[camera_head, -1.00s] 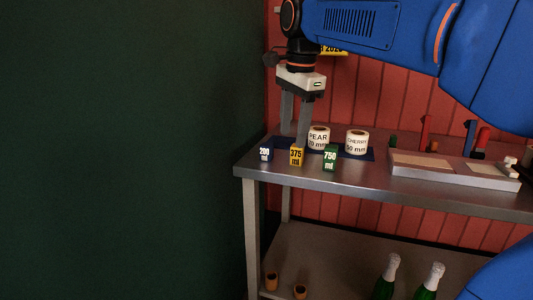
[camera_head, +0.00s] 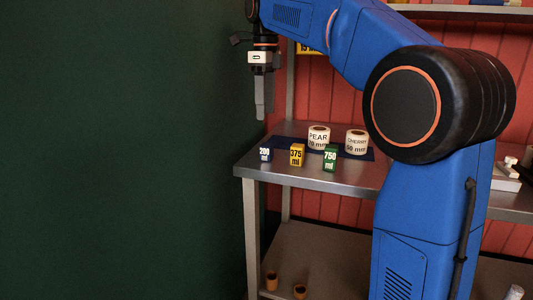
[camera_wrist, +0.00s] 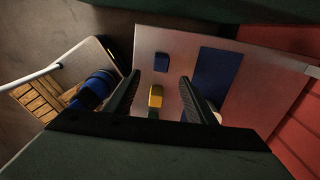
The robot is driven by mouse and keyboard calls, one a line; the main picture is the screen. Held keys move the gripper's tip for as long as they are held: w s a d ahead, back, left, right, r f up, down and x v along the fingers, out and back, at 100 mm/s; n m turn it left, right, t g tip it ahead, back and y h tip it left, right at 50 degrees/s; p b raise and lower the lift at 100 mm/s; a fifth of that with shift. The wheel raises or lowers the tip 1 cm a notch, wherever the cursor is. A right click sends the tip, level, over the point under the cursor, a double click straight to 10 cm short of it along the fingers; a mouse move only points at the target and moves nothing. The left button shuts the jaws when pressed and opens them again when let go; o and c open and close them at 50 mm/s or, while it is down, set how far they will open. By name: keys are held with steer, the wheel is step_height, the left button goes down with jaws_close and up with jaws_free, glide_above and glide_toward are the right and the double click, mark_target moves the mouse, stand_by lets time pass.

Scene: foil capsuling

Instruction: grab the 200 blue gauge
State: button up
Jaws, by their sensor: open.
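The blue 200 ml gauge (camera_head: 265,155) is a small dark blue block on the front left corner of the metal table. In the wrist view the blue gauge (camera_wrist: 161,62) lies beyond the fingertips, roughly between their lines. My gripper (camera_head: 262,112) is above and behind the gauge in the head view, pointing down. In the wrist view my gripper (camera_wrist: 160,80) has its two fingers spread with nothing held between them. The yellow 375 ml gauge (camera_head: 297,155) stands right of the blue one, and the green 750 ml gauge (camera_head: 330,158) stands further right.
The PEAR roll (camera_head: 319,137) and the CHERRY roll (camera_head: 357,142) stand on a dark blue mat (camera_head: 292,134) behind the gauges. The steel table (camera_head: 285,176) ends just left of the blue gauge. A dark green wall (camera_head: 120,150) fills the left.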

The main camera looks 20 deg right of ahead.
mark_target(266, 144)
step_height(266, 144, down, 13)
steer(key=shift+d+r, duration=0.15)
steer(key=shift+w, duration=0.1)
stand_by(0.4)
steer(key=shift+c, duration=0.6)
steer(key=c, duration=1)
